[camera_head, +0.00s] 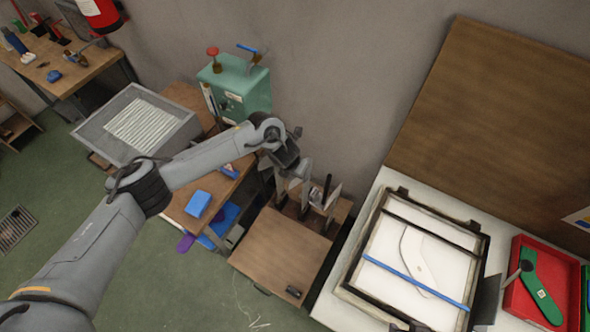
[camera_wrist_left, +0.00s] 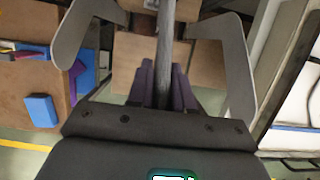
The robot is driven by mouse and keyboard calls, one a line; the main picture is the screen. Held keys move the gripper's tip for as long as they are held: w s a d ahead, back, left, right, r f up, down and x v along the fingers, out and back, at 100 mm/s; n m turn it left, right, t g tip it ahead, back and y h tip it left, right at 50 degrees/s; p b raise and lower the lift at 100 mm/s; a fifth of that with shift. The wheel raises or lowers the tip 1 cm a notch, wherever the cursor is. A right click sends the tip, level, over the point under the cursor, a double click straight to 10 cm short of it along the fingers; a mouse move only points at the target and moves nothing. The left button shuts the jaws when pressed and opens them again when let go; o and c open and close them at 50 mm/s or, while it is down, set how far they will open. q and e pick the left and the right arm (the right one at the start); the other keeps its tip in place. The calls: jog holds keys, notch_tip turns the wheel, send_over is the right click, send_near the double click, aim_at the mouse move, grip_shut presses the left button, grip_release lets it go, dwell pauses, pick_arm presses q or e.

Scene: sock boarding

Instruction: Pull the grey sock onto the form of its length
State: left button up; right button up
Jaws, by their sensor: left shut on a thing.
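My left gripper (camera_head: 293,178) reaches over the small wooden table at the middle of the head view. In the left wrist view its purple fingers (camera_wrist_left: 164,88) are closed around a narrow grey length of fabric (camera_wrist_left: 166,50), which looks like the grey sock. The fabric runs away from the fingers toward the top of the picture. Curved grey plates stand on either side of the fingers. In the head view the sock is hidden behind the gripper. A dark upright piece (camera_head: 327,188) stands just right of the gripper; I cannot tell whether it is a form. My right gripper is not identifiable.
A green machine (camera_head: 236,90) stands behind the arm, beside a grey tray (camera_head: 88,128) of white strips. A blue block (camera_head: 198,204) lies on the left bench. At right are a dark-framed white panel (camera_head: 383,249) and a red tray (camera_head: 513,299) holding a green piece.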

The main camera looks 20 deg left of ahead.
pick_arm(q)
jog(key=shift+f+b, duration=2.65)
jog(key=shift+f, duration=0.5)
jog(key=o, duration=0.9)
jog(key=shift+r, duration=0.15)
jog(key=p+v, duration=0.1)
jog(key=v, duration=0.9)
jog(key=shift+r, duration=0.3)
jog(key=shift+s+f, duration=0.1)
